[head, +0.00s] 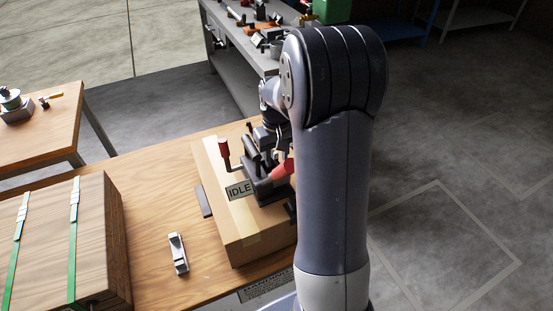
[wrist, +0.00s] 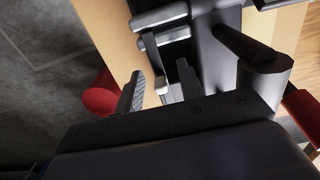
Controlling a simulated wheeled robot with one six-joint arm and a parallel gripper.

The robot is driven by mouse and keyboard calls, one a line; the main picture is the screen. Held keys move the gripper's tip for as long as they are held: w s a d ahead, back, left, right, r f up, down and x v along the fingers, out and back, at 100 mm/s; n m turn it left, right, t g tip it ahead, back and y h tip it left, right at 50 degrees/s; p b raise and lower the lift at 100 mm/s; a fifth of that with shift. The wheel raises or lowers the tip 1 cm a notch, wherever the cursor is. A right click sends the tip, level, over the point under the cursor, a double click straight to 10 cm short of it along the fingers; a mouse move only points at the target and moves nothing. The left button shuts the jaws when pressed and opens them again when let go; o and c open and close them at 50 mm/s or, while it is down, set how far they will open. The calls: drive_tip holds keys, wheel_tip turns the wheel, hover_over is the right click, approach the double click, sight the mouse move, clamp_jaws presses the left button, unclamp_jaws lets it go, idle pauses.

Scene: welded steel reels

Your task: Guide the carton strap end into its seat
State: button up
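A cardboard carton (head: 250,235) stands on the wooden table, with a dark strapping tool (head: 262,180) on top. The tool has red-knobbed levers and an IDLE plate (head: 239,190). In the wrist view, my gripper (wrist: 158,72) has its two ridged fingers apart, pointing at the metal parts of the tool (wrist: 220,75). A narrow grey strip with a pale end (wrist: 160,86), possibly the strap end, shows between the fingers. I cannot tell if it touches either one. In the head view my arm hides the gripper and the carton's right side. The seat cannot be made out clearly.
A wooden box (head: 95,240) with green straps stands at the left of the table (head: 160,210). A small metal clip-like tool (head: 178,253) lies between box and carton. A grey bench (head: 235,65) with tools is behind. Red knobs (wrist: 101,97) flank my gripper.

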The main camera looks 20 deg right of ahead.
sight(277, 154)
clamp_jaws()
drive_tip(key=shift+r, duration=0.1)
idle(0.3)
wheel_tip(277, 154, up, 10)
drive_tip(key=shift+f+b, duration=0.1)
drive_tip(key=shift+b, duration=0.45)
